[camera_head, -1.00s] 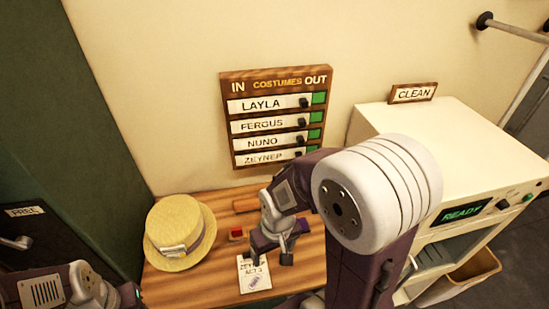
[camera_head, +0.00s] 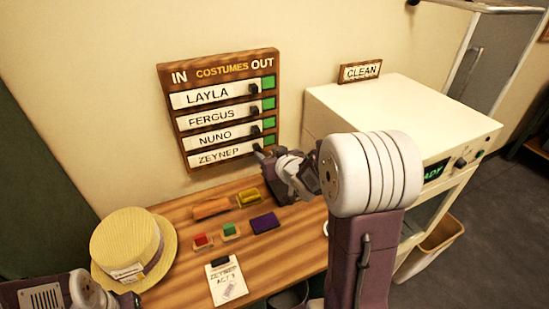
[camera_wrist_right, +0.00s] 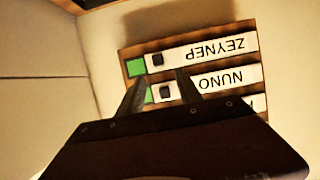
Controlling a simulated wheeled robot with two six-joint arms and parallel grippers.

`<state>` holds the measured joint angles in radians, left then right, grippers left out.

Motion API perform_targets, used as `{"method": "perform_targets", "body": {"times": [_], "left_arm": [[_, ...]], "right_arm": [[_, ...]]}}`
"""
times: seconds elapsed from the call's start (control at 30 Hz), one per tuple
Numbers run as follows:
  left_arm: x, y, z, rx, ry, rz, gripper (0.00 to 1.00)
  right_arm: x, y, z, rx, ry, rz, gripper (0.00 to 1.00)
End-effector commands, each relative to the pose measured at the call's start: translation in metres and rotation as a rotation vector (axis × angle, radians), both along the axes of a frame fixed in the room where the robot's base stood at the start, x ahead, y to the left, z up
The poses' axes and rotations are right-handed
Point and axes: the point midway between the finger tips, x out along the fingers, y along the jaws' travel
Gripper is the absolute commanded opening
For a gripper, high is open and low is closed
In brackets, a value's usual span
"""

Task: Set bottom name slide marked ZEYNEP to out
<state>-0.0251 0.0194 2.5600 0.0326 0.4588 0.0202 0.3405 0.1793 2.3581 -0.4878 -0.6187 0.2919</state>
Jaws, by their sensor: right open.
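The costumes board (camera_head: 165,115) hangs on the wall, with IN at left and OUT at right. Its bottom slide, ZEYNEP (camera_head: 222,155), is a white strip with a dark knob at its right end and a green patch beyond, like the slides above. In the right wrist view the board is upside down, with ZEYNEP (camera_wrist_right: 216,49) on top and its knob (camera_wrist_right: 157,61) beside green. My right gripper (camera_head: 264,155) is at the board's lower right corner. In the wrist view its open fingers (camera_wrist_right: 158,77) flank the NUNO knob (camera_wrist_right: 164,91), just short of the ZEYNEP knob; contact is unclear. My left jaws are out of sight.
Below the board, the wooden table (camera_head: 185,285) holds a straw hat (camera_head: 130,243), red (camera_head: 202,240), green (camera_head: 230,230), yellow (camera_head: 248,196) and purple (camera_head: 265,222) items and a card (camera_head: 226,282). A cream machine (camera_head: 400,110) stands at right.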

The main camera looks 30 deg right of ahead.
Motion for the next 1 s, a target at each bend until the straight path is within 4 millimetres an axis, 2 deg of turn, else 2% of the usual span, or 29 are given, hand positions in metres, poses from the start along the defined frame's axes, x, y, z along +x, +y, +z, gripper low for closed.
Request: {"method": "perform_targets", "body": {"times": [0.13, 0.23, 0.5, 0.63, 0.77, 0.97, 1.0], "left_arm": [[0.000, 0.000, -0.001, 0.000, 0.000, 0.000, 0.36], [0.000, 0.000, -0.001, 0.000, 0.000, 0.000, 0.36], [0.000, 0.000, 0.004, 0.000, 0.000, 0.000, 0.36], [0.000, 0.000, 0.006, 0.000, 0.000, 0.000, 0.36], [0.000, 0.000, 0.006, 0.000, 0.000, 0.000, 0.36], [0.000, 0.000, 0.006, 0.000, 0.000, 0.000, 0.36], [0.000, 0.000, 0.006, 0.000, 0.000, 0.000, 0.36]], "right_arm": [[-0.001, -0.007, -0.003, 0.000, 0.002, -0.016, 0.42], [0.007, -0.007, -0.006, 0.001, 0.004, -0.014, 0.42], [0.057, -0.009, -0.027, 0.001, 0.006, -0.013, 0.42], [0.074, -0.010, -0.034, 0.001, 0.004, -0.014, 0.42], [0.081, -0.011, -0.037, 0.000, 0.003, -0.015, 0.42], [0.082, -0.011, -0.037, 0.000, 0.003, -0.015, 0.42], [0.082, -0.011, -0.037, 0.000, 0.003, -0.015, 0.36]]}}
